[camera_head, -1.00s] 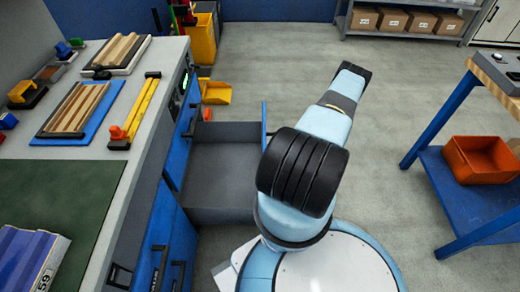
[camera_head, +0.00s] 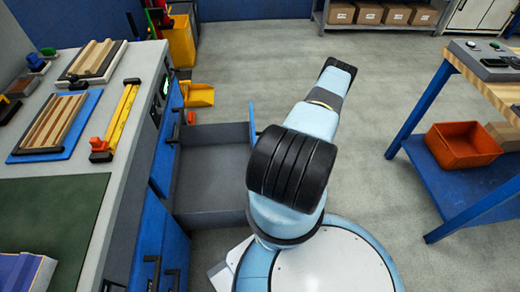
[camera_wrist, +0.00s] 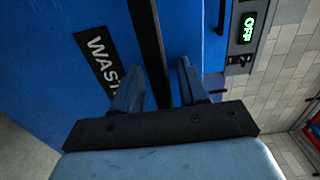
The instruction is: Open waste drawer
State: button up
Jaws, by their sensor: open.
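The waste drawer's blue front, with a partly hidden label reading "WAST" (camera_wrist: 103,65), fills much of the wrist view. A long black bar, seemingly its handle (camera_wrist: 150,45), runs between the two fingers of my gripper (camera_wrist: 158,85). The fingers are apart, one on each side of the bar; I cannot tell whether either touches it. In the head view a grey drawer (camera_head: 212,180) stands pulled out from the blue cabinet, its interior empty where visible. Its label does not show there, and my arm covers part of its front. My gripper is hidden in the head view.
A counter (camera_head: 100,175) with wooden boards is at left. A yellow bin (camera_head: 181,42) and scoop (camera_head: 200,95) are beyond the drawer. A table with an orange bin (camera_head: 462,145) on its lower shelf is at right. Grey floor is clear between.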

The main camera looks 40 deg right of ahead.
jog(key=v, duration=1.3)
jog(key=shift+s+d, duration=0.25)
jog(key=shift+f, duration=0.1)
